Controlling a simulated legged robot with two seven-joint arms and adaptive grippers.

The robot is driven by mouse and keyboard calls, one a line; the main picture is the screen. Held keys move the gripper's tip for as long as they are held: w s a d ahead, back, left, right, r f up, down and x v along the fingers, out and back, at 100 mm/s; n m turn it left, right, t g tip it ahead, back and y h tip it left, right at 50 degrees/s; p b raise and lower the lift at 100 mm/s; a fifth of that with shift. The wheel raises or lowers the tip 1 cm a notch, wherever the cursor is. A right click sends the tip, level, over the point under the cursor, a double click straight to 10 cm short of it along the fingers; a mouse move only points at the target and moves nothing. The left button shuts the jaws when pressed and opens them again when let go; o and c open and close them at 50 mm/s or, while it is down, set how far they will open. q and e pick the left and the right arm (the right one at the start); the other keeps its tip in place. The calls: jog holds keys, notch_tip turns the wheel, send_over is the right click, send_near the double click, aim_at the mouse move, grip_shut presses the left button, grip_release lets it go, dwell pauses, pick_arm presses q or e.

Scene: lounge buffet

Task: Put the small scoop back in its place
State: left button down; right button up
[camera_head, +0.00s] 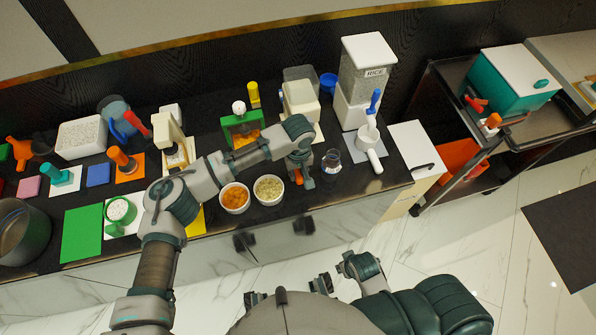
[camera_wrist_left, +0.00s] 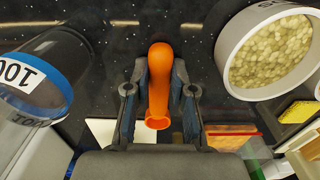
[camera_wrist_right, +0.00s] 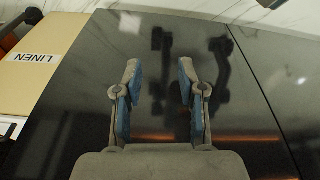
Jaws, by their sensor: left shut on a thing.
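My left gripper (camera_head: 302,172) is over the front of the counter, right of the bowls. It is shut on a small orange piece (camera_wrist_left: 158,85), probably the small scoop, with a rounded handle and a flared end. The piece lies between both fingers in the left wrist view; in the head view only a bit of orange shows below the gripper. Which spot is its place I cannot tell. My right gripper (camera_wrist_right: 158,95) is open and empty, low in front of the counter.
A bowl of pale pieces (camera_head: 269,189) and a bowl of orange pieces (camera_head: 235,196) stand left of the left gripper. A glass jar (camera_head: 331,162) stands close on its right. The rice dispenser (camera_head: 366,75) stands behind. A dark cart (camera_head: 452,95) is at right.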

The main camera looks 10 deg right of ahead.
pick_arm(q)
jog(key=c, duration=1)
grip_release()
pick_arm(e)
jog(key=shift+f, duration=0.1)
pick_arm(q)
notch_tip(320, 180, up, 12)
jog(key=p, duration=0.2)
jog(key=shift+p, duration=0.3)
pick_arm(e)
jog(key=s+x, duration=0.1)
jog(key=x, duration=0.5)
jog(key=shift+s+f, duration=0.2)
jog(key=shift+f, duration=0.35)
